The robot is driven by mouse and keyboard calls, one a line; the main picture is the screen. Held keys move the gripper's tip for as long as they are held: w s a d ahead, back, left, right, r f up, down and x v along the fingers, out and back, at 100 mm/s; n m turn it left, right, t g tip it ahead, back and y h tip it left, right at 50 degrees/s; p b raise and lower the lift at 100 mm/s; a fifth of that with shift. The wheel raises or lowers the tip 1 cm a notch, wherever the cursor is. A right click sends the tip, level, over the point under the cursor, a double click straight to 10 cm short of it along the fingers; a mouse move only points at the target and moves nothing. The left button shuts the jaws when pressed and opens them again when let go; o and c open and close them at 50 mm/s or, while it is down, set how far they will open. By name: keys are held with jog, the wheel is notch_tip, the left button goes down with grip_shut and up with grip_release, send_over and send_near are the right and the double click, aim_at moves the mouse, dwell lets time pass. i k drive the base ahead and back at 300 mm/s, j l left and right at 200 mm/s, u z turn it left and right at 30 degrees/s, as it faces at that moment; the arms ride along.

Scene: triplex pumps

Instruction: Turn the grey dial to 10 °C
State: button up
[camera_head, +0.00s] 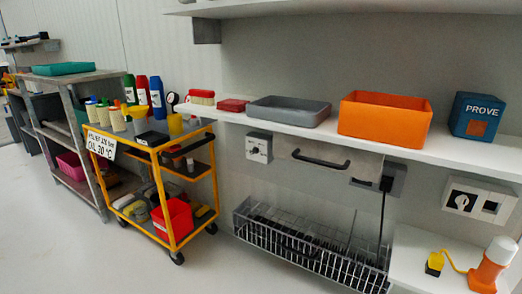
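A small grey wall box with a white face and a knob (257,150) is fixed under the shelf, left of the middle. It may be the grey dial; its scale and setting are too small to read. A second round knob (462,201) sits on a white wall panel (450,187) at the right. Its markings cannot be read either, so I cannot tell which one is the grey dial. My gripper is not in view.
A yellow trolley (166,205) carries bottles and a sign (101,145) ending "OIL 30 °C". The wall shelf (470,158) holds a grey tray (289,116), an orange bin (385,134) and a "PROVE" box (477,116). A wire rack (310,250) stands below. Floor is clear at lower left.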

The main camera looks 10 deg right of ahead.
aim_at(256, 149)
jog(key=i+j+u, duration=0.25)
jog(key=i+u, duration=0.15)
jog(key=i, duration=0.35)
jog(key=i+u, duration=0.35)
jog(key=i, duration=0.45)
